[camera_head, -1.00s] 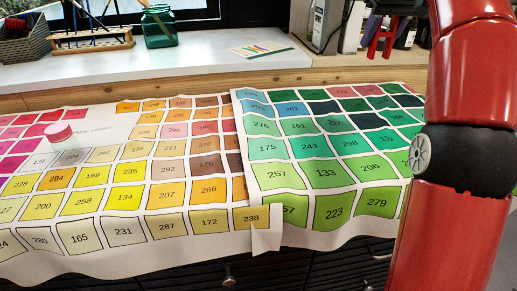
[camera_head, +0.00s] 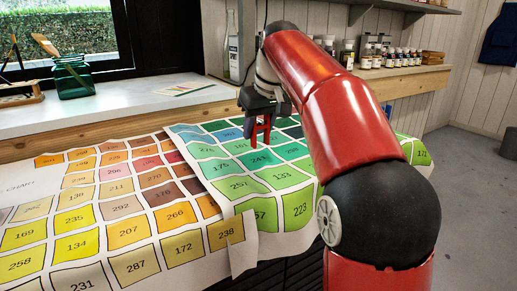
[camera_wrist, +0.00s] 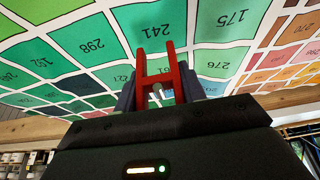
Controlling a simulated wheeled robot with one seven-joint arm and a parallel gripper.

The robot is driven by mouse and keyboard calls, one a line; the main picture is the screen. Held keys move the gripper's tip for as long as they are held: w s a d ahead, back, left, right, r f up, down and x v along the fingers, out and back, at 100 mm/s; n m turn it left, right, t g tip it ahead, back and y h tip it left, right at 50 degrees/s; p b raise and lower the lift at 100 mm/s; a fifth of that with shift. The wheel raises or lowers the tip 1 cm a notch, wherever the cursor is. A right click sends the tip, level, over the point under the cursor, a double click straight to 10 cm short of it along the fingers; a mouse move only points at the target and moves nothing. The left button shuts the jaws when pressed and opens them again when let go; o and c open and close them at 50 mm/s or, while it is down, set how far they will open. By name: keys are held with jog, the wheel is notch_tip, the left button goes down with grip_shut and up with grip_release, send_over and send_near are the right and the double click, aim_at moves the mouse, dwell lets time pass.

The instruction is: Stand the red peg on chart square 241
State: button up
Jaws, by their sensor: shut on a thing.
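The red peg (camera_wrist: 158,79) is a small red piece seen crosswise between the two red fingers of my gripper (camera_wrist: 156,47) in the wrist view. My gripper is shut on it; the fingers hide part of it. In the head view my gripper (camera_head: 259,144) points down above the green part of the chart, and the peg cannot be told clearly from the fingers. Chart square 241 (camera_wrist: 132,14) is green and lies just beyond the fingertips in the wrist view. In the head view square 241 (camera_head: 250,163) is right below the fingers. I cannot tell the exact height gap.
The green chart sheet (camera_head: 221,200) overlaps a yellow and orange sheet (camera_head: 187,222), with curled front edges. Behind are a wooden ledge (camera_head: 110,127), a green glass jar (camera_head: 72,77) and a white bottle (camera_head: 233,50). Shelf bottles (camera_head: 385,55) stand at right.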

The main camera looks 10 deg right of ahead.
jog(key=shift+f+b, duration=0.6)
jog(key=shift+f, duration=1.25)
jog(key=shift+f, duration=0.2)
jog(key=o, duration=0.9)
jog(key=shift+o, duration=0.2)
jog(key=shift+r, duration=0.15)
jog(key=shift+r, duration=0.35)
jog(key=p+v, duration=0.3)
jog(key=v, duration=0.8)
jog(key=shift+s+r, duration=0.15)
jog(key=shift+s, duration=0.1)
